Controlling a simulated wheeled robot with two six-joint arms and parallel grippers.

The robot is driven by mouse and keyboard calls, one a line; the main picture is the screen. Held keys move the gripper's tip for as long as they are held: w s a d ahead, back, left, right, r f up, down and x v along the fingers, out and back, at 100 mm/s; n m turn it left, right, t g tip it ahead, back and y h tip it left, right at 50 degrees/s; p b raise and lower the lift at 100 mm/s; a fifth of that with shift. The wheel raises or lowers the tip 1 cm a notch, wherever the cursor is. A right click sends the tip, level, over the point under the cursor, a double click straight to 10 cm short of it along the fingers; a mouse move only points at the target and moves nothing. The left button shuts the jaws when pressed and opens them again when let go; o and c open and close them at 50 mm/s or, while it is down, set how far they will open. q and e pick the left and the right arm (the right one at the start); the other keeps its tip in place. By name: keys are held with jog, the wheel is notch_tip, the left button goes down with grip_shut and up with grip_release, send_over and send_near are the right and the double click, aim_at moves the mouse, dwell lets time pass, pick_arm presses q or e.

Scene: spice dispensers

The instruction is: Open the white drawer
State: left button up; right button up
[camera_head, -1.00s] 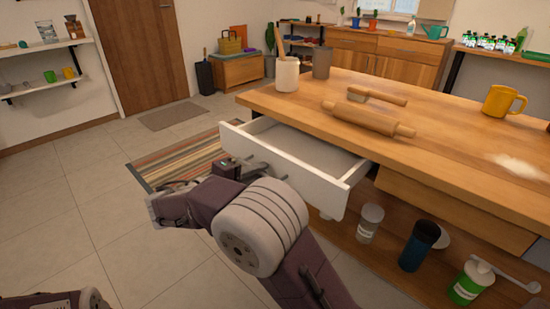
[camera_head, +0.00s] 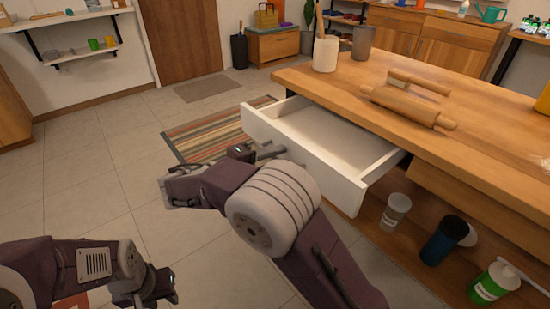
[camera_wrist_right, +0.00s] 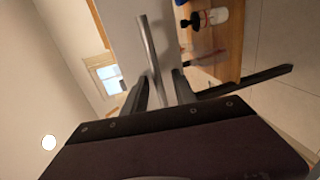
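The white drawer (camera_head: 310,155) sticks out of the wooden table in the head view, pulled well open, with its inside showing empty. My right gripper (camera_head: 268,151) is at the handle on its front. In the right wrist view the grey bar handle (camera_wrist_right: 149,45) runs between the two fingers of the right gripper (camera_wrist_right: 160,82), which appear shut on it. The contact itself is small and dark. My left gripper (camera_head: 155,290) is low at the left of the head view, away from the drawer; its fingers are not clear.
The wooden table (camera_head: 490,120) carries a rolling pin (camera_head: 408,105), a brush and two cups. A glass jar (camera_head: 396,212), a blue tumbler (camera_head: 443,242) and a green-labelled container (camera_head: 494,285) stand on its lower shelf. The floor left of the drawer is clear, with a striped rug (camera_head: 205,139).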

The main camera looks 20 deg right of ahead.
jog(key=p+v, duration=0.5)
jog(key=v, duration=0.4)
dwell(0.3)
